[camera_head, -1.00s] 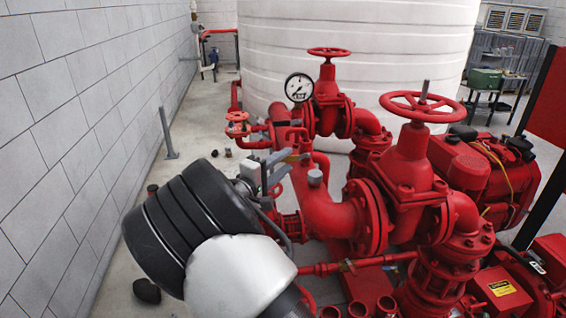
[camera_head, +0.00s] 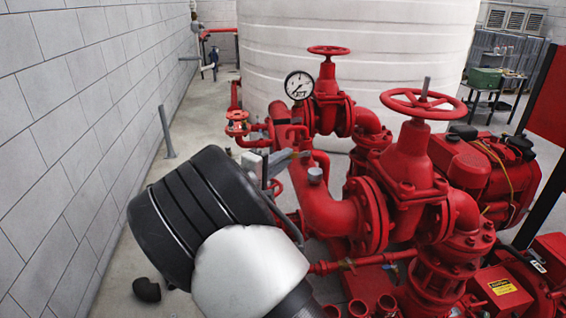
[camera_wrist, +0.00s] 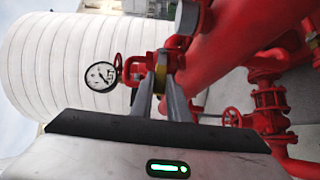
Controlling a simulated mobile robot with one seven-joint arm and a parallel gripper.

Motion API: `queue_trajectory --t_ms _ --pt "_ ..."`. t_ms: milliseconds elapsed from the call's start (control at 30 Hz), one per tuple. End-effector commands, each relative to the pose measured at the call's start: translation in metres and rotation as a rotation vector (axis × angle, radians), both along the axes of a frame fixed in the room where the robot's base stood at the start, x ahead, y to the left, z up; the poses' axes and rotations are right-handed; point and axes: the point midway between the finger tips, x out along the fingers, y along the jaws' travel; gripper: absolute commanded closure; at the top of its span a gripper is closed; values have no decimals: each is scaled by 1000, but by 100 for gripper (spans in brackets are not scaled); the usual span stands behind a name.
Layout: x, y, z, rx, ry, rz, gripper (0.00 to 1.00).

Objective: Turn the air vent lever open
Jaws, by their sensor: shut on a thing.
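The air vent lever shows in the wrist view as a small yellow piece (camera_wrist: 161,77) between the tips of my gripper (camera_wrist: 162,88), beside the thick red pipe (camera_wrist: 225,50). My gripper's grey fingers are closed on it. In the head view my gripper (camera_head: 272,168) is at the upper left of the red pipe elbow (camera_head: 330,210). The lever is mostly hidden there by the fingers, and its exact angle cannot be told.
A pressure gauge (camera_head: 299,85) and a red handwheel valve (camera_head: 329,52) stand behind. A larger handwheel (camera_head: 423,104) is to the right. A white tank (camera_head: 360,45) fills the back.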

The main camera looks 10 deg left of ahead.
Motion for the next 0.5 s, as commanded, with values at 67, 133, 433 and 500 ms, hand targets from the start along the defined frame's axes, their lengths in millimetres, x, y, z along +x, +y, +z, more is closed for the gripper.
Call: queue_trajectory --t_ms 67,133,433,500 --pt "0 -1 3 46 15 -1 100" --pt "0 -1 7 94 34 -1 100" --pt "3 -8 27 345 135 -1 100" --pt "4 -10 32 409 161 -1 100"
